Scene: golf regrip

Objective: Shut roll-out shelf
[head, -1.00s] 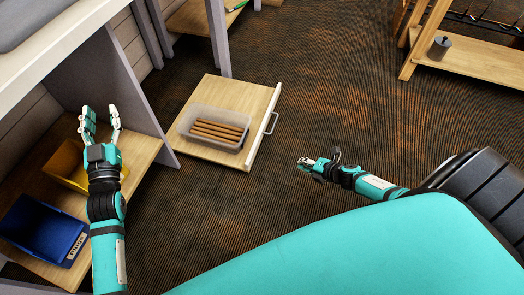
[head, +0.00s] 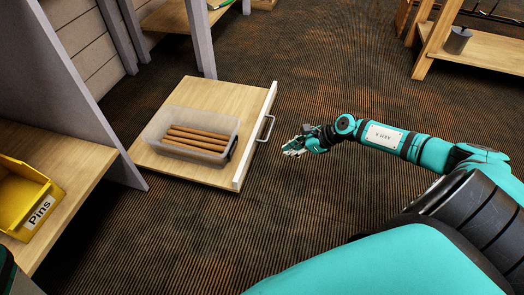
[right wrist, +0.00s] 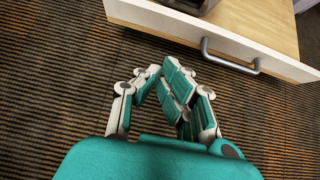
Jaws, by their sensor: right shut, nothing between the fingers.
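The roll-out shelf (head: 226,97) stands pulled out from the bench, with a pale front board (head: 257,137) and a grey bar handle (head: 267,129). In the right wrist view the front board (right wrist: 165,22) and handle (right wrist: 230,62) lie ahead, above the fingers. My right gripper (head: 288,151) is shut and empty, just right of the handle and apart from it. In the right wrist view its fingers (right wrist: 165,75) are closed together over the carpet. My left gripper is out of the head view.
A clear bin (head: 160,123) with several brown rods sits on the shelf. A yellow bin (head: 18,205) marked Pins stands on the lower bench board at left. A grey upright (head: 200,35) stands behind the shelf. Carpet around the shelf's front is clear.

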